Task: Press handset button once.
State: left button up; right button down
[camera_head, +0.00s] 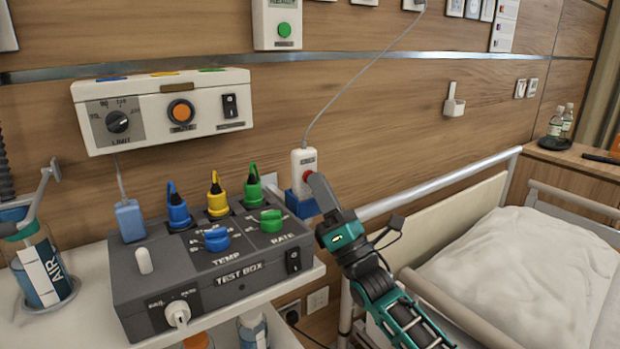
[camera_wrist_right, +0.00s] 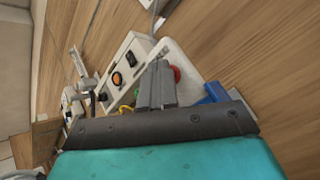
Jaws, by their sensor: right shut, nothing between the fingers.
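The white handset (camera_head: 303,158) with a red button (camera_head: 308,175) stands upright in a blue holder (camera_head: 301,205) by the wall, its cord running up to the right. My right gripper (camera_head: 318,180) is shut and empty, with its fingertips at the red button in the head view. I cannot tell whether they touch it. In the right wrist view the shut fingers (camera_wrist_right: 157,85) lie in front of the white handset (camera_wrist_right: 186,60), and the red button (camera_wrist_right: 176,74) shows just beside them, partly hidden. My left gripper is not in view.
A grey test box (camera_head: 215,262) with knobs and coloured plugs stands on a white shelf left of the handset. A white wall unit (camera_head: 165,108) with an orange button hangs above it. The bed rail (camera_head: 440,185) and bed (camera_head: 520,270) are to the right.

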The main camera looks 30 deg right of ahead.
jog(key=shift+w, duration=0.15)
dwell(0.4)
jog(key=shift+s+p, duration=0.45)
jog(key=shift+s, duration=0.4)
jog(key=s, duration=0.1)
jog(key=s+p, duration=0.1)
jog(key=s, duration=0.1)
jog(key=s+p, duration=0.1)
jog(key=s, duration=0.1)
jog(key=shift+d, duration=0.25)
